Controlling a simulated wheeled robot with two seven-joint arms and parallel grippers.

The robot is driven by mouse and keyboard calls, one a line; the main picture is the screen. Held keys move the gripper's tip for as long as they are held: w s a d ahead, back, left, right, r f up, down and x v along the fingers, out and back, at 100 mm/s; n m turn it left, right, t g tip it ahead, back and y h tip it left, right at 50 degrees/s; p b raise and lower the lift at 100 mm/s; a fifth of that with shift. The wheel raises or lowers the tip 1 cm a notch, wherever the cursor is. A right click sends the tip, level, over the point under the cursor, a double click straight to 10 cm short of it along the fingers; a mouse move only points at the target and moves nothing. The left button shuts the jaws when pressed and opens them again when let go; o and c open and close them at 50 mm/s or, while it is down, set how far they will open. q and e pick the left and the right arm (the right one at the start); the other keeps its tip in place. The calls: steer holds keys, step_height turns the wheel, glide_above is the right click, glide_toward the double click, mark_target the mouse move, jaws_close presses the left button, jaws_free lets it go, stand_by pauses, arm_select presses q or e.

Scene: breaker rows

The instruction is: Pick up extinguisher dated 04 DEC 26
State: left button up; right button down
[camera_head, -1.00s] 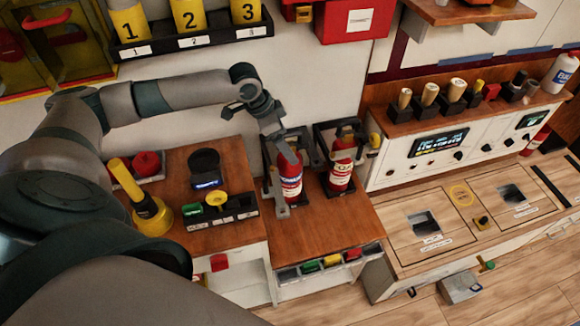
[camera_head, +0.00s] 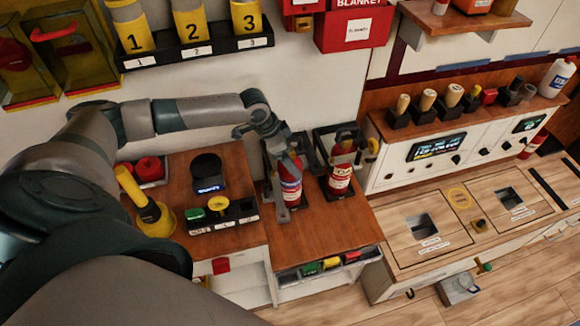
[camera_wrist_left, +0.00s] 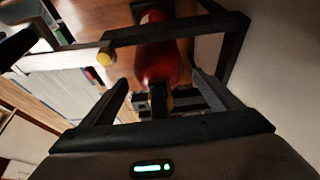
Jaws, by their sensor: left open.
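Two red fire extinguishers with white labels stand upright in dark frames on the wooden bench, a left one (camera_head: 291,188) and a right one (camera_head: 340,178). Their dates are too small to read. My left gripper (camera_head: 284,164) is at the upper part of the left extinguisher, pointing down, and partly hides its top. In the left wrist view, my open left gripper (camera_wrist_left: 160,85) has a finger on each side of a blurred red extinguisher (camera_wrist_left: 160,62). Whether a finger touches it, I cannot tell. My right gripper is not in view.
Dark frame bars (camera_wrist_left: 130,35) surround the extinguisher closely. A yellow plunger-like tool (camera_head: 150,205) and a small labelled tray (camera_head: 222,219) stand to the left. A control panel (camera_head: 440,150) is on the right. The bench front (camera_head: 318,240) is clear.

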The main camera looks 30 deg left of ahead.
arm_select(q)
steer(key=shift+c, duration=0.3)
steer(key=c, duration=2)
steer(key=shift+w+r, duration=0.15)
jaws_close()
steer(key=shift+r, duration=0.2)
